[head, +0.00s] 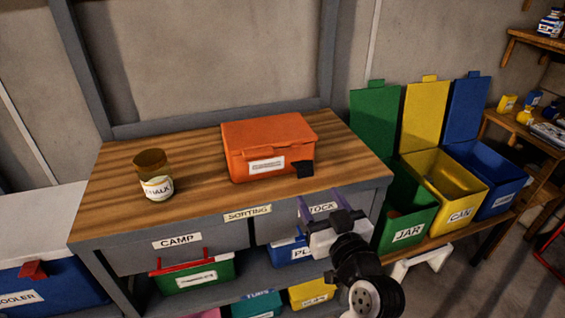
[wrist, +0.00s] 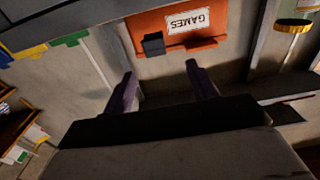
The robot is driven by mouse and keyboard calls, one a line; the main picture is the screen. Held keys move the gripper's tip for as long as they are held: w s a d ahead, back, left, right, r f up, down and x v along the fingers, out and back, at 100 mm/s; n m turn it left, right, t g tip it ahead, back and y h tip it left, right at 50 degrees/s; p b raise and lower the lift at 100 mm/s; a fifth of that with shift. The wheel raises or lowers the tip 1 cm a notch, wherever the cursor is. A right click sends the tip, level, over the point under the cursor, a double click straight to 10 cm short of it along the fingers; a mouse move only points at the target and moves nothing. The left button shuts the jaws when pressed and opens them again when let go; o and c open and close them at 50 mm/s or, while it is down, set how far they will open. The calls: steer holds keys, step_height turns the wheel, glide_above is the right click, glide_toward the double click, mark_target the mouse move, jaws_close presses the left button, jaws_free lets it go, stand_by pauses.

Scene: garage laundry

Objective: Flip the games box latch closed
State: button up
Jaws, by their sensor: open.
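The orange games box (head: 268,140) sits on the wooden bench top with its lid down. Its front has a white label, which reads GAMES in the wrist view (wrist: 187,22). A small dark block, which looks like the latch (head: 305,169), sticks out low at the right of the box front. It also shows in the wrist view (wrist: 153,44), left of the label; I cannot tell its exact position. My gripper (head: 320,203) is in front of the bench edge, below and right of the latch. In the wrist view its purple fingers (wrist: 160,76) are apart with nothing between them.
A chalk jar (head: 155,177) stands on the bench (head: 205,165) left of the box. Open green, yellow and blue bins (head: 445,180) stand to the right. Labelled drawers (head: 205,258) and small boxes are under the bench top. The wood between jar and box is clear.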

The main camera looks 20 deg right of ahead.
mark_target(306, 173)
steer(key=w+b, duration=0.1)
steer(key=w, duration=0.2)
steer(key=w+b, duration=0.1)
steer(key=w, duration=0.3)
steer(key=w+b, duration=0.1)
steer(key=w, duration=0.3)
steer(key=shift+w+d+f, duration=0.15)
steer(key=shift+w+f, duration=0.05)
steer(key=shift+f, duration=0.2)
steer(key=shift+w+f, duration=0.1)
steer(key=shift+w, duration=0.45)
steer(key=c, duration=1)
steer(key=shift+g, duration=0.3)
